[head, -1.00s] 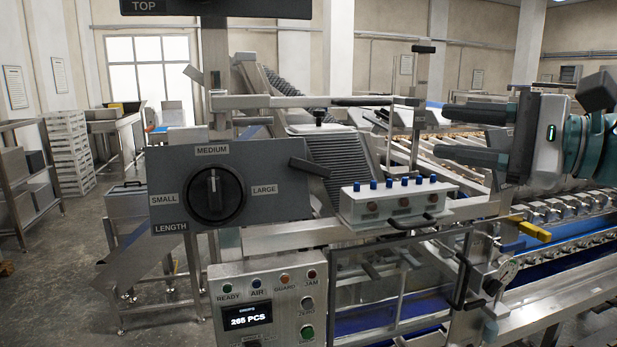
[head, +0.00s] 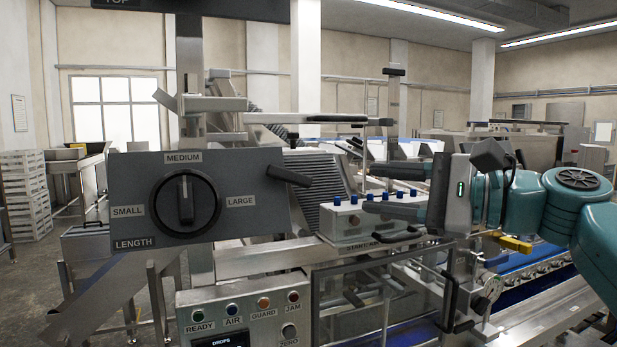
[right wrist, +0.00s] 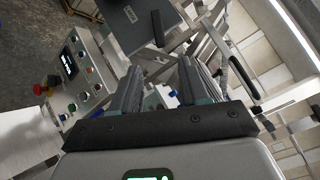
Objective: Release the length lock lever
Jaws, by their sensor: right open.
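The grey length panel (head: 120,225) has a round dial (head: 184,203) whose pointer stands upright toward MEDIUM. A dark lever (head: 288,176) sticks out from the panel's right edge, tilted slightly down to the right; I take it as the length lock lever. In the right wrist view the lever (right wrist: 157,28) shows beside the panel (right wrist: 130,14), beyond the fingertips. My right gripper (head: 367,189) is open and empty, to the right of the lever and apart from it. Its two fingers point left in the head view; they also show in the right wrist view (right wrist: 158,68). My left gripper is out of view.
A white block with blue knobs (head: 338,223) sits just below and behind my right fingers. A control box (head: 235,310) with lit buttons stands below the panel. A clear guard door with a black handle (head: 448,300) is below the gripper. A metal post (head: 190,100) rises behind the panel.

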